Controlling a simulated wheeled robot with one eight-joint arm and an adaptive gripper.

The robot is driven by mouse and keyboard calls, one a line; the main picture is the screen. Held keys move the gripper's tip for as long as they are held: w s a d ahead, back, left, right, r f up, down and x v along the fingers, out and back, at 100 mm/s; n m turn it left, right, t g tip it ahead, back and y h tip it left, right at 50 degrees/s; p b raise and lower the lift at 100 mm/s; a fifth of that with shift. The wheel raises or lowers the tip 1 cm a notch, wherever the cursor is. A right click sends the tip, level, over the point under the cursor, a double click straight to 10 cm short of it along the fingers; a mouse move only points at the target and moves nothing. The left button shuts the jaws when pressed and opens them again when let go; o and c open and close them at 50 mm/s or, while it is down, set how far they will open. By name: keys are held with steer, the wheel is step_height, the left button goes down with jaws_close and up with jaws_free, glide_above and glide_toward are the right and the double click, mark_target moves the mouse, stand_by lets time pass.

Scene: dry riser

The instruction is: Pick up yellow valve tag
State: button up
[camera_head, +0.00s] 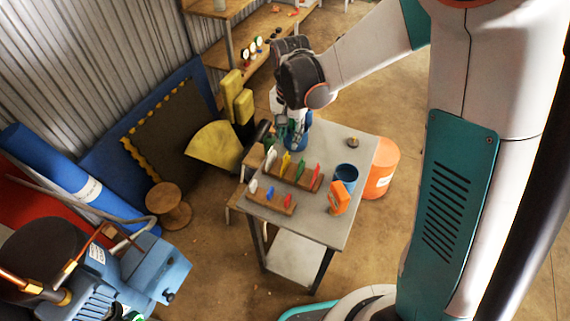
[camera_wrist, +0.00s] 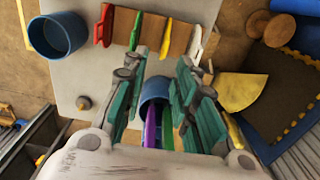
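A yellow tag (camera_head: 285,163) stands upright in a wooden rack (camera_head: 308,184) on the grey table, between a white tag (camera_head: 271,155) and a green tag (camera_head: 300,168); a red tag (camera_head: 317,177) is at the rack's right end. In the wrist view the yellow tag (camera_wrist: 166,38) is beyond the fingertips, near the top. My gripper (camera_head: 291,132) is above the table's far side, behind the rack. In the wrist view my gripper (camera_wrist: 160,78) is open, its fingers apart. Purple and green strips show between them, partly hidden, with a blue cup (camera_wrist: 155,89) beyond.
A front rack (camera_head: 268,205) holds small white, blue and red pieces. A blue cup (camera_head: 346,174) and an orange object (camera_head: 339,198) stand at the table's right. An orange bucket (camera_head: 383,168) is beside the table. The table's front right is clear.

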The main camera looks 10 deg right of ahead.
mark_target(285, 160)
step_height(285, 160, down, 6)
steer(key=shift+r+b, duration=0.1)
steer(key=shift+b, duration=0.65)
steer(key=f+b, duration=0.1)
steer(key=f, duration=0.1)
steer(key=a+f+b, duration=0.1)
steer(key=f, duration=0.1)
steer(key=shift+s+f, duration=0.15)
steer(key=shift+f, duration=0.5)
steer(key=shift+c, duration=0.6)
jaws_close()
